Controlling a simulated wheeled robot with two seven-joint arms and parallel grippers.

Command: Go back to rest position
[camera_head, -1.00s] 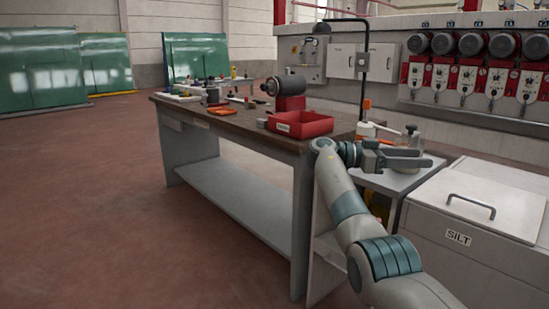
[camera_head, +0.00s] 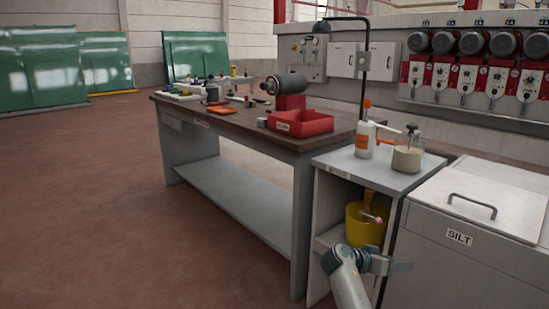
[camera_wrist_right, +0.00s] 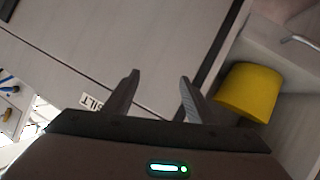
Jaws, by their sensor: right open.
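My right gripper (camera_head: 400,266) is low in the head view, in front of the small grey cabinet and the silt box. In the right wrist view its two fingers (camera_wrist_right: 158,98) stand apart with nothing between them. The fingers point toward the pale front of the silt box, whose label (camera_wrist_right: 98,101) shows at the left. My left gripper does not show in any view.
A wooden-topped workbench (camera_head: 232,124) holds a red bin (camera_head: 300,123) and a motor. The grey cabinet (camera_head: 355,167) carries a bottle (camera_head: 363,138) and a jar (camera_head: 407,160). A yellow bucket (camera_head: 362,228) sits on its shelf. The silt box (camera_head: 450,250) stands right. Open floor lies left.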

